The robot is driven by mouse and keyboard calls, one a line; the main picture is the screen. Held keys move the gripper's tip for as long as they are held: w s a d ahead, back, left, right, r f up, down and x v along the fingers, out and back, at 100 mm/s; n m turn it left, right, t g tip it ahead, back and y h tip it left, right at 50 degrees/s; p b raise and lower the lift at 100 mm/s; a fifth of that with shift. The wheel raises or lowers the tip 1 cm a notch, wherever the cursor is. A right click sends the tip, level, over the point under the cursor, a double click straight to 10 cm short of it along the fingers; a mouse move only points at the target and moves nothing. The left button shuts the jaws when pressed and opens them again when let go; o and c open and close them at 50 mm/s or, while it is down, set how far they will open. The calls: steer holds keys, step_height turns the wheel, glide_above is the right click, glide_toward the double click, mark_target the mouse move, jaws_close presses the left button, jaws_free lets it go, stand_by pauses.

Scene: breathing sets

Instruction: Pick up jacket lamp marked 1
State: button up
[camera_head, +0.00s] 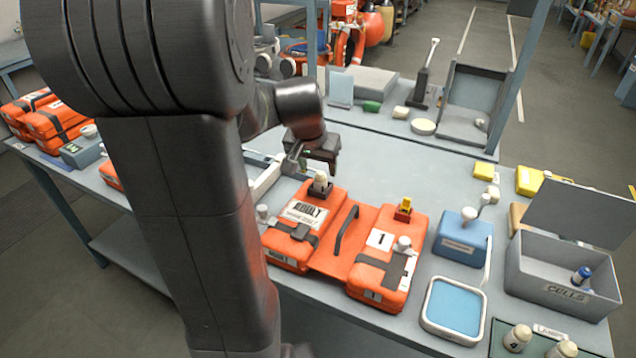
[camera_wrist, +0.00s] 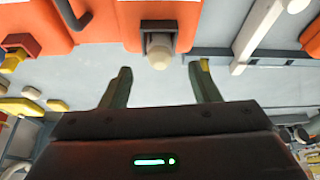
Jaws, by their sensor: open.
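An orange lifejacket (camera_head: 340,245) lies on the bench, its right half labelled 1. A pale-topped lamp (camera_head: 320,181) stands in a dark holder at the far edge of its left half. In the wrist view this lamp (camera_wrist: 160,51) shows its pale round end in a grey holder, just beyond the gap between my fingers. I cannot read a number on it. My gripper (camera_head: 312,160) is open and empty, close above and behind the lamp; it also shows in the wrist view (camera_wrist: 161,85).
A yellow piece in a red clip (camera_head: 404,208) is on the jacket's right half. To the right stand a blue box (camera_head: 460,242), a blue-padded tray (camera_head: 453,308) and a grey CULLS box (camera_head: 560,292). Loose lamps (camera_head: 517,338) stand on a green mat.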

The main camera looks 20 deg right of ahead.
mark_target(320, 173)
steer(key=shift+w+f, duration=0.15)
steer(key=shift+f, duration=0.05)
steer(key=shift+x, duration=2.35)
steer(key=shift+d, duration=0.15)
steer(key=c, duration=1.1)
steer(key=shift+r, duration=0.1)
